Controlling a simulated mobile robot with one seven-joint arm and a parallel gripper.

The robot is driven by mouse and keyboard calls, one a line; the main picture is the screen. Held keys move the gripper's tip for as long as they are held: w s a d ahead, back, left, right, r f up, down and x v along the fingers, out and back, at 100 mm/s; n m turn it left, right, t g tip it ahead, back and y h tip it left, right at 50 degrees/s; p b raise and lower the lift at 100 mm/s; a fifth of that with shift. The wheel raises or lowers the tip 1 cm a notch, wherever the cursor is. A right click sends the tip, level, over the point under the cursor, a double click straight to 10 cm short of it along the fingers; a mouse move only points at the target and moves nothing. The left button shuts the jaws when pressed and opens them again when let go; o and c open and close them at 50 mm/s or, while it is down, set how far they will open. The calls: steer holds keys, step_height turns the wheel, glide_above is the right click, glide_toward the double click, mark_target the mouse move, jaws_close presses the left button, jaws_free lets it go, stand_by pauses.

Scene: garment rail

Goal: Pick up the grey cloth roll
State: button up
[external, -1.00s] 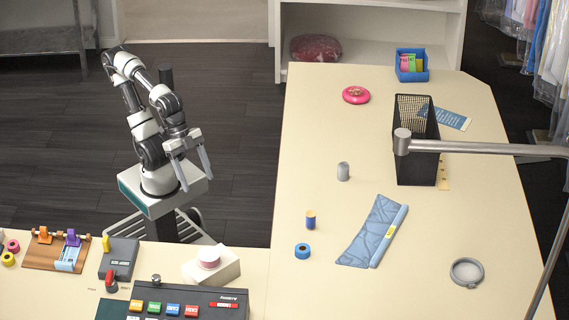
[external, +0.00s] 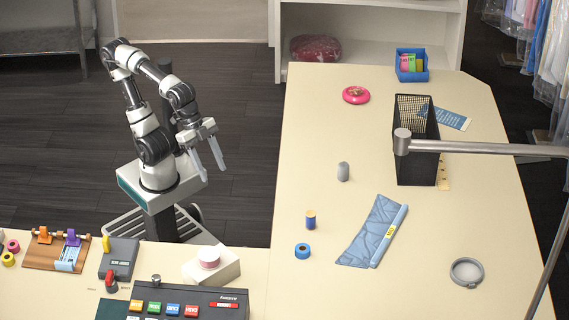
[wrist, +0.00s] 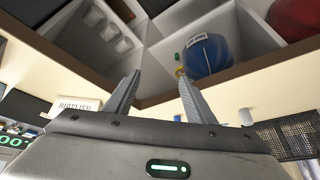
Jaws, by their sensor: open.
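The grey cloth roll (external: 343,171) is a small upright grey cylinder on the beige counter (external: 300,125), left of the black mesh basket. My gripper (external: 209,168) is open and empty. It is left of the counter over the dark floor, well apart from the roll, with its fingers pointing downward. In the wrist view, the two fingers of my gripper (wrist: 159,78) are spread with nothing between them. A small grey shape near the basket there may be the roll, but I cannot be sure.
The black mesh basket (external: 416,165) stands right of the roll, under a metal rail (external: 480,148). A pink disc (external: 356,95) lies farther back. Counter around the roll is clear.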

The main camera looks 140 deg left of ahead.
steer(key=w+a+r+p, duration=0.4)
steer(key=w+a+r, duration=0.3)
steer(key=w+a, duration=0.1)
step_height(320, 180, up, 2)
steer(key=n+g+p, duration=0.1)
steer(key=n+p, duration=0.1)
steer(key=p, duration=0.6)
glide_above(343, 164)
steer(key=s, duration=0.6)
steer(key=x, duration=0.3)
steer(key=b+x, duration=0.1)
steer(key=x, duration=0.6)
steer(key=shift+w+d+f, duration=0.25)
steer(key=shift+w+d, duration=0.05)
steer(key=shift+w, duration=0.05)
steer(key=x, duration=0.3)
steer(key=b+x, duration=0.1)
steer(key=x, duration=0.1)
steer(key=shift+s+d, duration=0.15)
steer(key=shift+d, duration=0.15)
steer(key=shift+a+f, duration=0.1)
steer(key=shift+f, duration=0.25)
steer(key=c, duration=1.1)
